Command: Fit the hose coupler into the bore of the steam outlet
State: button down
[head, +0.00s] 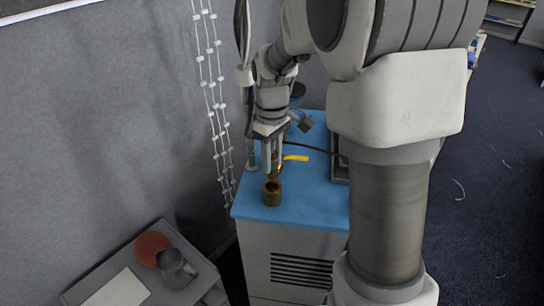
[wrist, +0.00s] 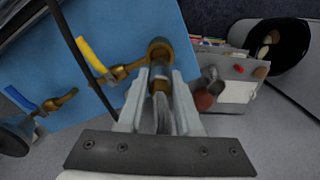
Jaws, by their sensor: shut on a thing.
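The steam outlet (head: 272,193) is a brass upright cup with a dark round bore, on the blue top of a cabinet. It also shows in the wrist view (wrist: 159,46), just beyond my fingertips. My gripper (head: 272,166) points down, just above and behind the outlet in the head view. In the wrist view, my gripper (wrist: 160,80) is shut on the hose coupler (wrist: 160,86), a small piece with a brass-coloured end and a grey body. The coupler's tip appears close to the outlet's rim. I cannot tell whether they touch.
A yellow valve handle (head: 296,158) lies behind the outlet. A blue-handled brass valve (wrist: 55,102) is at the left in the wrist view. The blue top (head: 312,190) is clear right of the outlet. A grey side table (head: 193,284) holds a red round thing (head: 152,247) and grey jug (head: 176,266).

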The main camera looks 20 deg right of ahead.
aim_at(272, 178)
jog(key=shift+f+b, duration=0.6)
jog(key=shift+f, duration=0.55)
jog(key=shift+f+b, duration=1.6)
jog(key=shift+f, duration=0.55)
jog(key=c, duration=0.5)
grip_release()
jog(key=shift+r, duration=0.1)
notch_tip(272, 178, up, 17)
jog(key=shift+f, duration=0.15)
jog(key=shift+r, duration=0.35)
jog(key=shift+s, duration=0.1)
